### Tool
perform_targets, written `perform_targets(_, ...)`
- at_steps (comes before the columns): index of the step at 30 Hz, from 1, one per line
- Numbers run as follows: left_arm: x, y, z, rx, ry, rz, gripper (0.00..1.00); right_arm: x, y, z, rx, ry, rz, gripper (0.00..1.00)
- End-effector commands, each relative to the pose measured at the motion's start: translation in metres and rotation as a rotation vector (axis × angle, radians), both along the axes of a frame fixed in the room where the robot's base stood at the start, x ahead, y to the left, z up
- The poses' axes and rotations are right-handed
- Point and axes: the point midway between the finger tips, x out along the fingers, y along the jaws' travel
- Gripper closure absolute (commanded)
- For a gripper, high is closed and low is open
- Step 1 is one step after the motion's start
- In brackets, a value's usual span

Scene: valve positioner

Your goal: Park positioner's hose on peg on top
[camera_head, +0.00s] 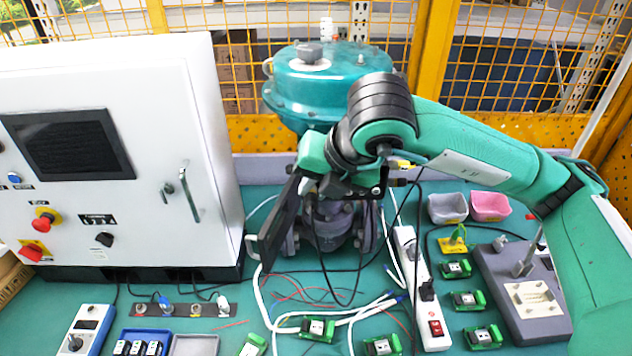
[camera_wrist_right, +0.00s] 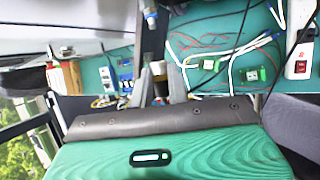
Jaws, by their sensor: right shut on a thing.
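The valve has a teal domed actuator (camera_head: 300,88) at the back middle, with a grey cap (camera_head: 310,53) and a small upright stub (camera_head: 361,60) on top. I cannot tell whether the stub is the peg. The grey valve body (camera_head: 325,228) stands below, partly behind my arm. The positioner is not clearly visible. My right gripper (camera_head: 254,246) points down, left of the valve body, shut on what appears to be the hose. A white hose (camera_head: 260,290) runs down from its tips. In the wrist view, the fingers (camera_wrist_right: 158,75) close around a small pale piece. My left gripper is out of view.
A white control cabinet (camera_head: 110,150) stands close left of the gripper. A power strip (camera_head: 424,290), green terminal blocks (camera_head: 468,300), loose cables and a grey fixture (camera_head: 525,290) cover the front and right of the table. A yellow mesh fence (camera_head: 250,20) stands behind.

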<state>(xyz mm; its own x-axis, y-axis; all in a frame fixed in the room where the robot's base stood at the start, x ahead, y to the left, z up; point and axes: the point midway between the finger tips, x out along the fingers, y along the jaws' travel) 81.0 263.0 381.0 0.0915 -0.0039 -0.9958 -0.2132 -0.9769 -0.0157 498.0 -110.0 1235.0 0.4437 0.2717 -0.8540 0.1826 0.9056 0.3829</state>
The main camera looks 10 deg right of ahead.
Motion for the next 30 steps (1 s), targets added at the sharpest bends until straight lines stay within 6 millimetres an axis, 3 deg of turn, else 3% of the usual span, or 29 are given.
perform_targets(6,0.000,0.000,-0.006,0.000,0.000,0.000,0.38,-0.010,0.002,-0.001,0.000,-0.002,-0.001,1.00)
perform_targets(17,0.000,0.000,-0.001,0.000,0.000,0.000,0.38,-0.008,0.001,0.004,0.002,0.011,-0.006,1.00)
perform_targets(23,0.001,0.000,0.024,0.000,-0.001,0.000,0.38,0.008,-0.006,0.025,0.026,0.113,-0.049,1.00)
perform_targets(30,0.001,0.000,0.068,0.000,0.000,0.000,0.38,0.040,-0.023,0.063,0.116,0.405,-0.149,1.00)
